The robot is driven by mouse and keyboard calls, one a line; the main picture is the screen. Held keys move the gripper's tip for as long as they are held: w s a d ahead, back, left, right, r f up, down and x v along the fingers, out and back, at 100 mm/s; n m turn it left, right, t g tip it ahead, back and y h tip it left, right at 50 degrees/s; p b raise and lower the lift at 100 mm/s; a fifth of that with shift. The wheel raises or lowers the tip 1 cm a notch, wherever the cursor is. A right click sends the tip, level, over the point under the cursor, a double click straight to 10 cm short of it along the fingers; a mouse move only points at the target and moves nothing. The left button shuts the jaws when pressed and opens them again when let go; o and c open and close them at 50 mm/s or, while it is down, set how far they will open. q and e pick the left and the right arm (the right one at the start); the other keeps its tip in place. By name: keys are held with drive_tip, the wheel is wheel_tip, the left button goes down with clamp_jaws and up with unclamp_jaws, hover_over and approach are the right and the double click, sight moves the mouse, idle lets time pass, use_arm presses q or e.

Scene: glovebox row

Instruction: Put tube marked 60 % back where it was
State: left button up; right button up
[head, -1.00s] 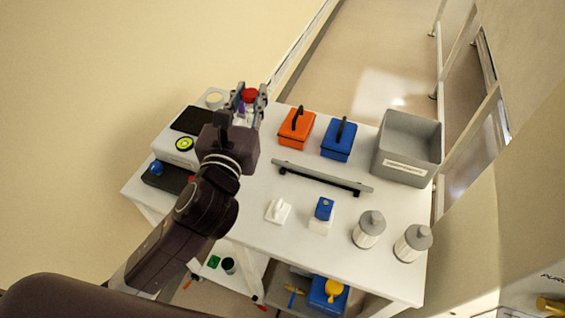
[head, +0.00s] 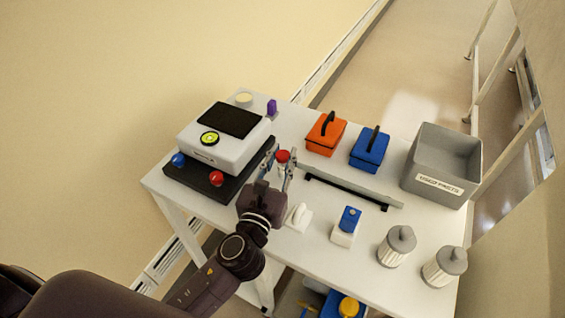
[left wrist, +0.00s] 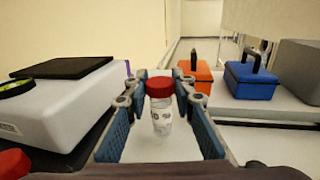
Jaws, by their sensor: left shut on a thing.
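A clear tube with a red cap (head: 283,156) is between the fingers of my left gripper (head: 281,164), above the white table near the middle. In the left wrist view the tube (left wrist: 161,119) stands upright between the blue-grey finger pads. It carries a white label with dark print that I cannot read fully. My left gripper is shut on this tube, in front of the left end of a long grey bar (head: 352,189). My right gripper is out of view.
The white device (head: 196,150) on a black base is left of the gripper. Behind are a purple item (head: 271,107), an orange box (head: 325,136) and a blue box (head: 369,149). The grey bin (head: 420,183) and two grey-lidded canisters (head: 396,250) stand right. A white piece (head: 298,216) is in front.

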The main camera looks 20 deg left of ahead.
use_arm(q)
drive_tip(key=shift+f, duration=0.6)
drive_tip(key=shift+f, duration=0.25)
drive_tip(key=o, duration=1)
drive_tip(key=shift+r, duration=0.1)
